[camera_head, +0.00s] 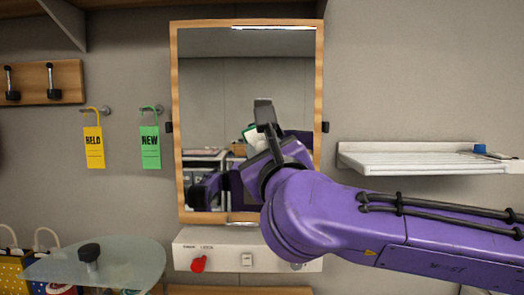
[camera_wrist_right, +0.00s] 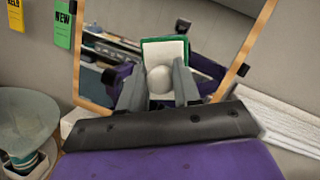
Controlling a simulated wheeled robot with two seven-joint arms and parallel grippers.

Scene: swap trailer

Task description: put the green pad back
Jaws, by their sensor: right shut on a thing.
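The green pad (camera_wrist_right: 187,46) shows in the right wrist view with a green edge, a pale face and a round white knob. My right gripper (camera_wrist_right: 159,82) is shut on it, one finger on each side of the knob. In the head view my right gripper (camera_head: 265,125) is in front of the mirror and hides most of the pad; only a small green and white part (camera_head: 250,131) shows. I cannot tell whether the pad touches the glass. My left gripper is not in view.
The wood-framed mirror (camera_head: 177,120) hangs on the wall. A yellow HELD tag (camera_head: 93,155) and a green NEW tag (camera_head: 150,153) hang left of it. A white shelf (camera_head: 410,160) is at right. A white switch panel (camera_head: 222,260) is below. A round glass top (camera_head: 130,263) stands at lower left.

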